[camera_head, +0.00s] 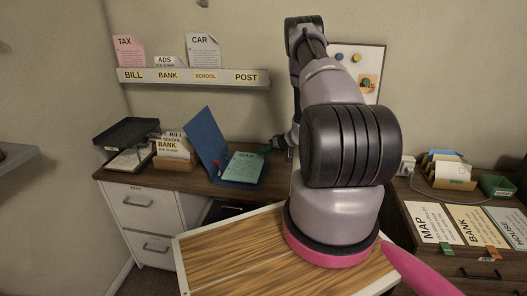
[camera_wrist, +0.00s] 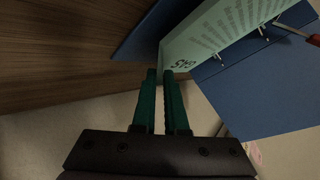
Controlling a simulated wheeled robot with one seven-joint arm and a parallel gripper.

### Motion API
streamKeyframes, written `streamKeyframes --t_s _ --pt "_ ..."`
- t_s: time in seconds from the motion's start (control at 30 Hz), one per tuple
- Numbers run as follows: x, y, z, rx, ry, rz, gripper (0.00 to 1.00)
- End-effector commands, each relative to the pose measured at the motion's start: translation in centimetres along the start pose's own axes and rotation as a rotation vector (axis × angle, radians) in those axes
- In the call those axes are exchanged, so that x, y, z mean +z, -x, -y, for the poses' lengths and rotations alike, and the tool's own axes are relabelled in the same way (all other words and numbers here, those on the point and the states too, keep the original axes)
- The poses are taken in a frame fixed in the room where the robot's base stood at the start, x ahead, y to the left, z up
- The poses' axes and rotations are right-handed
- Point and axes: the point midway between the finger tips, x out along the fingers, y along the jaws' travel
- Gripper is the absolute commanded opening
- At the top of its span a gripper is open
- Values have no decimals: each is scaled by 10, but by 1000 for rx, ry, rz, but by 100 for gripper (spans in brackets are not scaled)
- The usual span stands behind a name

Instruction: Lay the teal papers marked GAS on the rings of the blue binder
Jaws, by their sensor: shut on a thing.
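The blue binder (camera_head: 206,138) lies open on the desk, its left cover standing up at a slant. The teal papers marked GAS (camera_head: 243,167) are over its flat right side. In the wrist view the papers (camera_wrist: 210,35) stretch away from my fingertips, and the GAS print faces the camera. The silvery rings (camera_wrist: 263,31) of the binder (camera_wrist: 255,75) show along the papers' far edge; I cannot tell whether the papers are seated on them. My gripper (camera_wrist: 161,73) has green fingers and is shut on the papers' near edge. In the head view my gripper (camera_head: 266,150) is at their upper right corner.
A box of papers (camera_head: 174,150) and a black tray (camera_head: 126,135) stand left of the binder. A labelled wall rack (camera_head: 190,77) hangs above. A red-handled thing (camera_wrist: 311,38) lies by the binder's far edge. My arm hides the desk's middle.

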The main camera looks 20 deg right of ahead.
Motion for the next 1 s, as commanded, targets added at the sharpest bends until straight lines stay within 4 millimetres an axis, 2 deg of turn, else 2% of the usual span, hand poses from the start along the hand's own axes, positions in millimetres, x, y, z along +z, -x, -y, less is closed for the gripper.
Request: streamKeyframes --t_s 0.5,0.53,0.6,1.0 --pt "6 -6 -5 0 0 -1 0" --pt "6 -6 -5 0 0 -1 18" --pt "6 -6 -5 0 0 -1 45" --pt "6 -1 -5 1 0 0 46"
